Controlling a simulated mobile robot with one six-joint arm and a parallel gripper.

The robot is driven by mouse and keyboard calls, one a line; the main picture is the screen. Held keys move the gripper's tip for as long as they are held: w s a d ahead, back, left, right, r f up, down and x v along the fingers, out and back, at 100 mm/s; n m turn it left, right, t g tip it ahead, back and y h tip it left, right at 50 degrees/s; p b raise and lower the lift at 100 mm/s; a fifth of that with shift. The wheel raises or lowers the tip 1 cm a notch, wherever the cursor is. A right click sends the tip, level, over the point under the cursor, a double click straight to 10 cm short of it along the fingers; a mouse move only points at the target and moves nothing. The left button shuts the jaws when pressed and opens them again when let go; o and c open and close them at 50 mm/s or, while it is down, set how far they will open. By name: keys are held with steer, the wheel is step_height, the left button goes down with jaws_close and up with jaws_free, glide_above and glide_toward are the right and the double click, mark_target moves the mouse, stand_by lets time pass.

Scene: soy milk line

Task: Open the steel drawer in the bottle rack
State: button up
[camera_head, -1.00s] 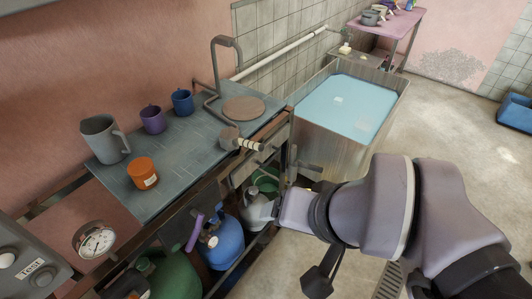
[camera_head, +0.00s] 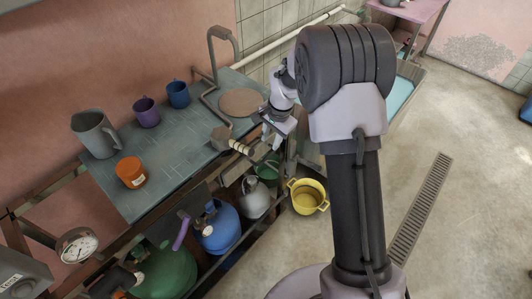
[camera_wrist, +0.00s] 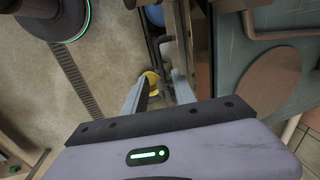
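The bottle rack stands under the blue-grey counter (camera_head: 165,150), with several bottles on its lower shelf. The steel drawer front (camera_head: 236,174) appears to be just under the counter's right end; it is partly hidden, and how far it is open cannot be told. My gripper (camera_head: 272,134) is beside that end of the counter, near the drawer. In the wrist view my gripper (camera_wrist: 160,76) has its two fingers apart with nothing clearly between them. Contact with a drawer handle cannot be made out.
A yellow pot (camera_head: 307,196) stands on the floor right of the rack. A round wooden board (camera_head: 241,102), a bent pipe and mugs are on the counter. A knobbed valve (camera_head: 232,143) juts from its front edge. A floor drain (camera_head: 420,210) lies on open floor.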

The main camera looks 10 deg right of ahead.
mark_target(266, 158)
steer(key=f, duration=0.3)
steer(key=w+f+b, duration=0.1)
steer(key=f, duration=0.2)
steer(key=a+f+b, duration=0.1)
steer(key=f, duration=0.2)
steer(key=shift+w+f, duration=0.25)
jaws_close()
stand_by(0.9)
